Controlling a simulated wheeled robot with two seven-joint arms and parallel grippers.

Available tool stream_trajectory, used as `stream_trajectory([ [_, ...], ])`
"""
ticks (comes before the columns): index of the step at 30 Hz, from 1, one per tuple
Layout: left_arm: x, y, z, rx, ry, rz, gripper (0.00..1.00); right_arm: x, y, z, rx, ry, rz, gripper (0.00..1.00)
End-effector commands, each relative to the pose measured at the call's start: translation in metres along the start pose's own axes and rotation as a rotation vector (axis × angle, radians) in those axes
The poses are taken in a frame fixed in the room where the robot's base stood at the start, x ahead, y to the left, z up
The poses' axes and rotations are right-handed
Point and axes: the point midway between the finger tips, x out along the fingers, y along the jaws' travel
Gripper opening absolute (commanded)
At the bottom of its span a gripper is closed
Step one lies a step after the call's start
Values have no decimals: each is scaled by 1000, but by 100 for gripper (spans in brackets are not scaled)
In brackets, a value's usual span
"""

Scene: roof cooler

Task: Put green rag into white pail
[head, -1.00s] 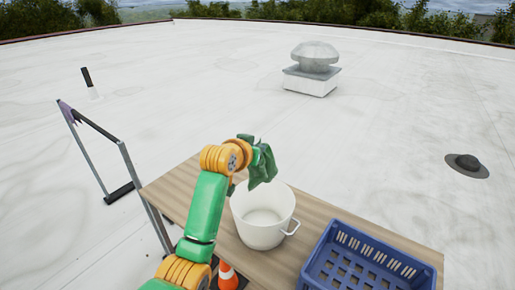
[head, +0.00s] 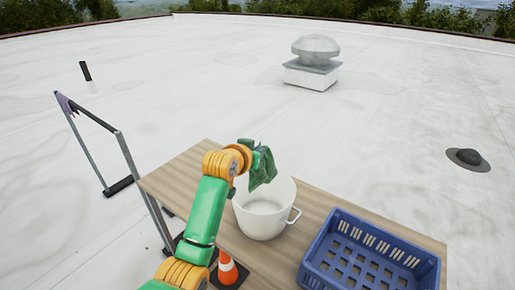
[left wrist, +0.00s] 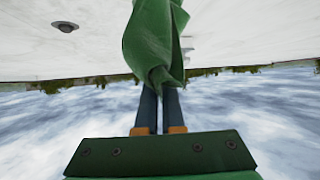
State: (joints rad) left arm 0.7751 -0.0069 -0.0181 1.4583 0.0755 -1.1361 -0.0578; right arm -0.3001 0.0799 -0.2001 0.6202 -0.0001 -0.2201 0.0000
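The green rag (head: 262,169) hangs from my left gripper above the far left rim of the white pail. In the left wrist view the rag (left wrist: 156,45) is pinched between the fingertips of my left gripper (left wrist: 160,98), bunched at the tips. The white pail (head: 265,217) stands upright on the wooden table, and the part of its inside that shows is empty. The rag and my left arm hide part of its rim. In the head view the gripper's fingers are hidden behind the arm and rag. My right gripper is in neither view.
A blue crate (head: 369,258) stands on the wooden table (head: 182,181) to the right of the pail. An orange cone (head: 227,270) is by the table's near left side. A metal frame (head: 122,150) stands left of the table. A roof vent (head: 313,62) is far off.

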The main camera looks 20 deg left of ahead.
Motion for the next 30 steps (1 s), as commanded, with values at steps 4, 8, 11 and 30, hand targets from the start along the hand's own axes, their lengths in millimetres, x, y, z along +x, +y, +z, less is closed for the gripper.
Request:
stream_trajectory([
  [4,6,0,11,0,0,0,0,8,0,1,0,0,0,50],
  [8,10,0,19,0,0,0,0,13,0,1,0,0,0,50],
  [11,13,0,26,0,-1,0,0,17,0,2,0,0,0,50],
  [30,34,0,66,0,0,0,0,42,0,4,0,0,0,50],
])
